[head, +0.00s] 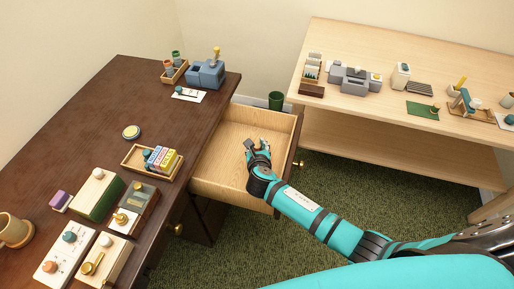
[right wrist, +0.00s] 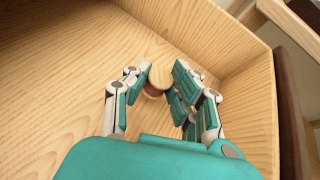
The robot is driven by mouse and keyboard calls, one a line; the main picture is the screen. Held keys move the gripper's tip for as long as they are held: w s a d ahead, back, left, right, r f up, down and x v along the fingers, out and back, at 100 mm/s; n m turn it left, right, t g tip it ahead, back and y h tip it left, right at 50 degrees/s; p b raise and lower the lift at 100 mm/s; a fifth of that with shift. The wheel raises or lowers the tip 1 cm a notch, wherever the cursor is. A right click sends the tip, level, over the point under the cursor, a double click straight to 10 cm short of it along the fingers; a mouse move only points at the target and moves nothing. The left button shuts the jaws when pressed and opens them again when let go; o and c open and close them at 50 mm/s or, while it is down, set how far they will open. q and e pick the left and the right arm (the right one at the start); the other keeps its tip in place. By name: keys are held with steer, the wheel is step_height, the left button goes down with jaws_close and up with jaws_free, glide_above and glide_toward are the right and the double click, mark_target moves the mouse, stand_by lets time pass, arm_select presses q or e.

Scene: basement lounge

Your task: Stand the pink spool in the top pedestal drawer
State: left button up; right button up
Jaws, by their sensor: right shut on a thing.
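The top pedestal drawer (head: 222,150) is pulled open from the dark brown desk, with a bare wooden floor. My right gripper (head: 258,147) is inside the drawer's outline, over the floor. In the right wrist view my right gripper (right wrist: 163,88) is shut on the pink spool (right wrist: 153,92). A pale wooden round end and a sliver of the dark pink body show between the fingers; the rest is hidden. I cannot tell whether the spool touches the drawer floor (right wrist: 50,95). In the head view the spool is too hidden to make out. My left gripper is not in view.
The desk (head: 105,105) holds a tray of coloured boxes (head: 160,160), a green-sided box (head: 97,195) and a mug (head: 14,231). A green bin (head: 276,101) stands behind the drawer. A pale table (head: 400,130) with small items stands at right. The drawer floor around my gripper is clear.

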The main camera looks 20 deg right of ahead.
steer(key=shift+f, duration=0.5)
steer(key=o, duration=0.8)
steer(key=shift+c, duration=0.2)
steer(key=shift+r, duration=0.85)
steer(key=p+v, duration=0.2)
steer(key=v, duration=0.9)
steer(key=shift+s, duration=0.4)
steer(key=shift+a, duration=0.1)
